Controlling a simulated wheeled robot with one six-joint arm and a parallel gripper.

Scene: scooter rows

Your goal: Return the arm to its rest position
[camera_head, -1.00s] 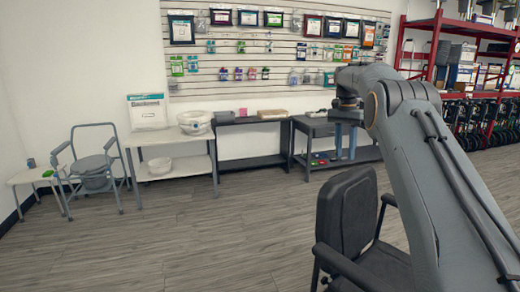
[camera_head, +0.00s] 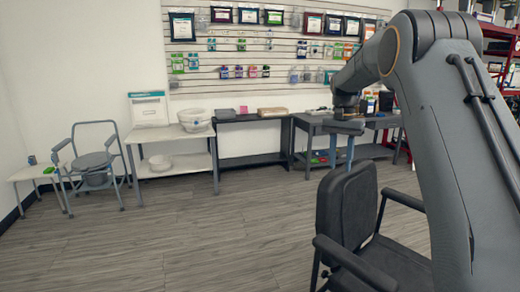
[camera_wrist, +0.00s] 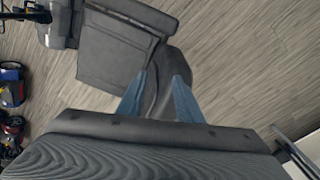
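My arm stands along the right side of the head view, with its elbow raised and its forearm reaching away toward the back wall. My gripper (camera_head: 341,168) hangs from the end of it, fingers pointing down, beyond the black chair's backrest. In the wrist view, the two blue fingers of my gripper (camera_wrist: 159,76) are apart, with nothing held between them. The black chair (camera_head: 345,205) stands below and nearer than the gripper. It also shows beneath the fingers in the wrist view (camera_wrist: 112,50).
A dark table (camera_head: 310,122) stands behind the gripper. A white table (camera_head: 140,138) with a bowl (camera_head: 194,120) and a commode chair (camera_head: 94,163) are at the left. Red shelving (camera_head: 500,32) is at the right. The floor (camera_head: 180,235) at front left is clear.

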